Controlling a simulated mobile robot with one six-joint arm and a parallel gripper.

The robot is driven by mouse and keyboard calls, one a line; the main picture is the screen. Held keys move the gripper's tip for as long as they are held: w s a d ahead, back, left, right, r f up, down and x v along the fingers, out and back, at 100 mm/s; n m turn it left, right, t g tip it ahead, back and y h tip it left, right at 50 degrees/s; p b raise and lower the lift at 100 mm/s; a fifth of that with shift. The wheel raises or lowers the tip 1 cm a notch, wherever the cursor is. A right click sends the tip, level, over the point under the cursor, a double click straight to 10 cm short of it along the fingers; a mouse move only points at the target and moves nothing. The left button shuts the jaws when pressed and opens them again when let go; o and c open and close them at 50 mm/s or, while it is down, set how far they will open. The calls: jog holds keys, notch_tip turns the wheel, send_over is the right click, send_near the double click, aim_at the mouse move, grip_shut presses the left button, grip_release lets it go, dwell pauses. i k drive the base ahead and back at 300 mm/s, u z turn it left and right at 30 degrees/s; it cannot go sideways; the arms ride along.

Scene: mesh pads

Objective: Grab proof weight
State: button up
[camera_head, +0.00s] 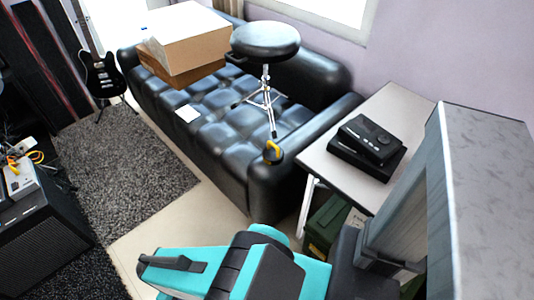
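A small black weight with a yellow loop handle (273,153), which looks like the proof weight, sits on the near arm of the black leather sofa (262,182), close to the foot of a stool. My teal and black arm crosses the bottom of the view. Its end, which looks like my gripper (160,264), is at the lower left of the arm, over the pale floor. It is well apart from the weight, lower and to the left in the picture. Its fingers are not clear enough to tell open from shut, and nothing is visibly held.
A black round stool (265,40) stands on the sofa, beside cardboard boxes (185,40). A white table (345,178) bearing a black device (368,145) is to the right, with a grey cabinet (490,200) nearer.

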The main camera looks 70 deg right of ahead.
aim_at(273, 155)
jog(key=u, duration=0.05)
jog(key=i, duration=1.1)
jog(key=u, duration=1.3)
jog(key=k, duration=0.15)
jog(key=z, duration=3.1)
jog(key=k, duration=0.2)
jog(key=z, duration=1.6)
